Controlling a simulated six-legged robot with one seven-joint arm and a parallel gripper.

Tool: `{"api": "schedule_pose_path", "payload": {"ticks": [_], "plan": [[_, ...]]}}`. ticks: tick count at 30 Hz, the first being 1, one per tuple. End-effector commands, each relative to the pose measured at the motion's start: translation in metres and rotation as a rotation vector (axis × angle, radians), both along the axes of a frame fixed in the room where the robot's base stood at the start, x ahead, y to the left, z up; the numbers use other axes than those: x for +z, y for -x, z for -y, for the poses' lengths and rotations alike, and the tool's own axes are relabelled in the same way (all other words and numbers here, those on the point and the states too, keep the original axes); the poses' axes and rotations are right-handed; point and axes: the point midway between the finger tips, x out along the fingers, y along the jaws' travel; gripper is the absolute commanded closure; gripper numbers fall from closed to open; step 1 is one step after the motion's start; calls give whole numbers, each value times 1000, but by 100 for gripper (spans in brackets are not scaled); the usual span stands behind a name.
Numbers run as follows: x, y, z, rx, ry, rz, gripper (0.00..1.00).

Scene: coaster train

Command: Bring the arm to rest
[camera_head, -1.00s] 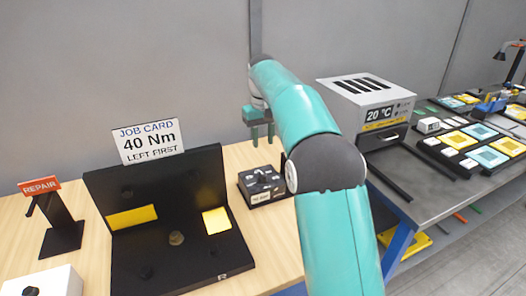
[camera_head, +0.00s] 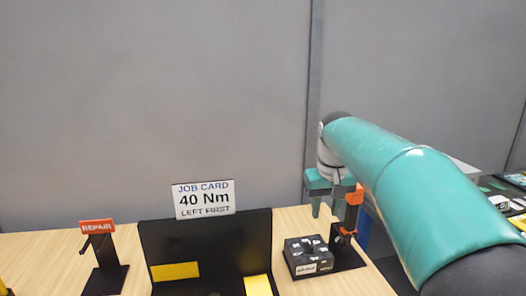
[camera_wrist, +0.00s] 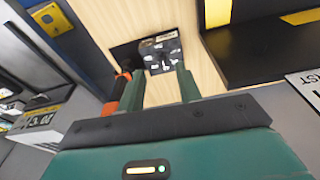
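My arm stretches in from the right in the head view, with my gripper (camera_head: 325,206) pointing down over the right part of the wooden bench. In the wrist view my gripper's two green fingers (camera_wrist: 161,90) stand apart with nothing between them. Beyond them lies a black box with small knobs or labels (camera_wrist: 160,52); the head view shows this box (camera_head: 308,253) below and left of the gripper. An orange-and-black tool (camera_head: 352,206) stands upright on a black base right beside the gripper. Its orange part (camera_wrist: 122,86) is just outside the left finger in the wrist view; contact is unclear.
A black fixture (camera_head: 205,240) with yellow pads stands on the bench (camera_head: 60,265), under a job card (camera_head: 204,199) reading 40 Nm, left first. A REPAIR stand (camera_head: 100,255) is at left. A grey wall (camera_head: 150,90) closes the back. Another workbench lies behind my arm at right.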

Motion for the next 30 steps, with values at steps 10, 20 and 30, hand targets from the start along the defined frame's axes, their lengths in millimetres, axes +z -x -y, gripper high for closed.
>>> {"api": "schedule_pose_path", "payload": {"ticks": [10, 20, 30], "plan": [[3, 118, 0, -51, -13, 135, 65], [-42, 223, 0, -100, -31, 261, 65], [-84, 272, 0, -125, -46, 326, 65]]}}
